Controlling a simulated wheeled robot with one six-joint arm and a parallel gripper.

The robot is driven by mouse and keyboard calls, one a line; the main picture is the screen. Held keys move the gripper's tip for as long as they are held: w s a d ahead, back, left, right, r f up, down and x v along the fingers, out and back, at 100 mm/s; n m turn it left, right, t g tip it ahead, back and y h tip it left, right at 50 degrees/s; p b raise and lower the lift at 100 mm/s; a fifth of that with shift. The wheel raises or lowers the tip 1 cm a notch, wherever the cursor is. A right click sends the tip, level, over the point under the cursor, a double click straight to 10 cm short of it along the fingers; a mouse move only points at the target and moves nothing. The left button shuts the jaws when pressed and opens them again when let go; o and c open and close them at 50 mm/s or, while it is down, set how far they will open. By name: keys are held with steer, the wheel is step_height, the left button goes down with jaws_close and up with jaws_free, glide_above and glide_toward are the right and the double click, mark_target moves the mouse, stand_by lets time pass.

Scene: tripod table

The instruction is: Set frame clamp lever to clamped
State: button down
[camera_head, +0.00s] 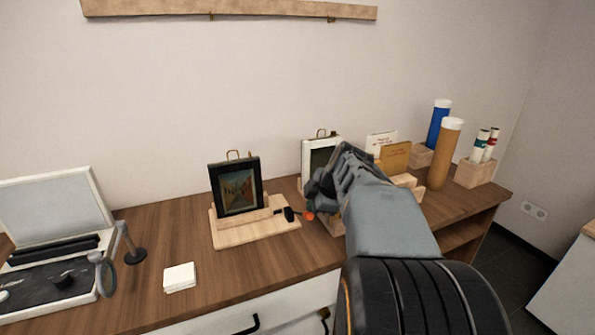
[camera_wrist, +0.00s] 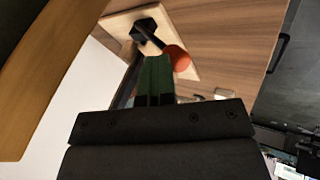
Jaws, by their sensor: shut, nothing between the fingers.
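The white frame (camera_head: 309,160) is partly hidden by my arm in the head view. The lever's exact setting is unclear.
A black-framed picture (camera_head: 236,187) stands on a wooden stand (camera_head: 235,236) to the left, with a small black fitting (camera_head: 290,214). White cards (camera_head: 180,277) and an open case (camera_head: 50,210) lie farther left. Tubes (camera_head: 445,155) and a card holder (camera_head: 396,157) stand to the right.

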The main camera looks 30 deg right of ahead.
steer(key=shift+s+f, duration=0.15)
steer(key=shift+f, duration=0.05)
steer(key=p+v, duration=0.2)
steer(key=v, duration=1.2)
steer(key=shift+w+r+p, duration=0.2)
steer(key=shift+w+p, duration=0.05)
steer(key=shift+p, duration=0.05)
steer(key=shift+a, duration=0.1)
steer(key=s+a+m+g+h+p, duration=0.1)
steer(key=s+a+m+p, duration=0.3)
steer(key=a+m+p, duration=0.9)
steer(key=a+g+p, duration=0.1)
steer(key=a+p, duration=0.4)
steer(key=a, duration=0.1)
steer(key=shift+a+g+p, duration=0.2)
steer(key=shift+g+p, duration=0.15)
steer(key=shift+g, duration=0.05)
